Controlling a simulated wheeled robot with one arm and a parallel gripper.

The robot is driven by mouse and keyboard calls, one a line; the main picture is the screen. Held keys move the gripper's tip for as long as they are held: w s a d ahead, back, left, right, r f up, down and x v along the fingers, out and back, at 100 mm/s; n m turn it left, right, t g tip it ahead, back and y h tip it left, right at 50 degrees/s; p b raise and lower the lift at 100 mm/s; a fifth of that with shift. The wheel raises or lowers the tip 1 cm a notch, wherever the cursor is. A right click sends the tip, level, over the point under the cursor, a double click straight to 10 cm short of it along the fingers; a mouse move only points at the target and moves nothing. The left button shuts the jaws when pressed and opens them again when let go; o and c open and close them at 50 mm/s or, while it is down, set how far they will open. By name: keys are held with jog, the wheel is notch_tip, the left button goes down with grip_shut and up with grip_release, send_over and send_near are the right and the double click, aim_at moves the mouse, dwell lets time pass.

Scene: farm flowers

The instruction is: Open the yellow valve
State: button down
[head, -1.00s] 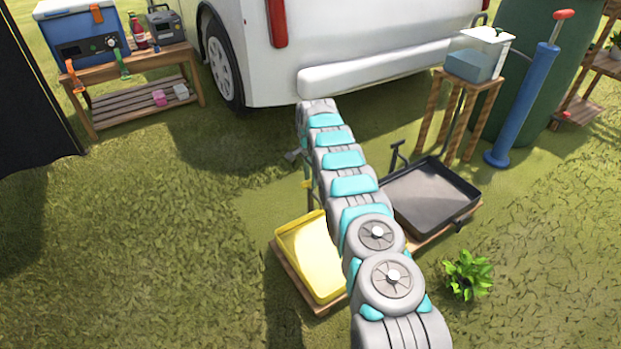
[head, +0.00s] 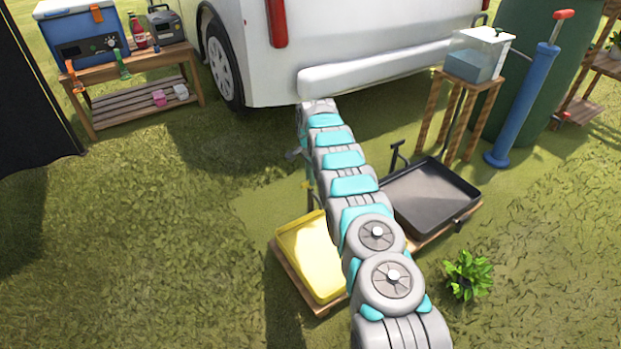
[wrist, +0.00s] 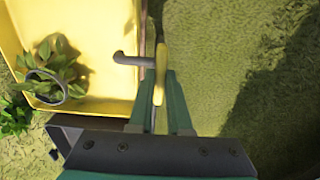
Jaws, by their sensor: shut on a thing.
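The yellow valve handle (wrist: 158,88) is upright in the wrist view, between the two dark green fingers of my gripper (wrist: 161,85). The gripper is shut on it. A grey spout (wrist: 130,59) reaches left from beside the handle, over the yellow tray (wrist: 105,108). In the head view my arm covers most of the valve and gripper, and the yellow tray (head: 308,262) lies below and left of the arm.
A potted plant (wrist: 52,72) stands in the yellow tray. A black tray (head: 430,197) lies to the right of the arm. A water tank (head: 478,56) stands on a wooden stand near a blue pump (head: 525,95). A white vehicle (head: 350,40) is behind. Grass on the left is clear.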

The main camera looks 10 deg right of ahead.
jog(key=shift+n, duration=0.5)
jog(key=n, duration=0.3)
jog(key=shift+n+p, duration=0.3)
jog(key=shift+n, duration=0.1)
jog(key=n, duration=0.9)
jog(key=shift+r+n+p, duration=0.1)
jog(key=shift+n+p, duration=0.25)
jog(key=shift+n, duration=1.65)
jog(key=shift+w, duration=0.1)
jog(key=c, duration=0.9)
grip_release()
jog(key=shift+o, duration=0.2)
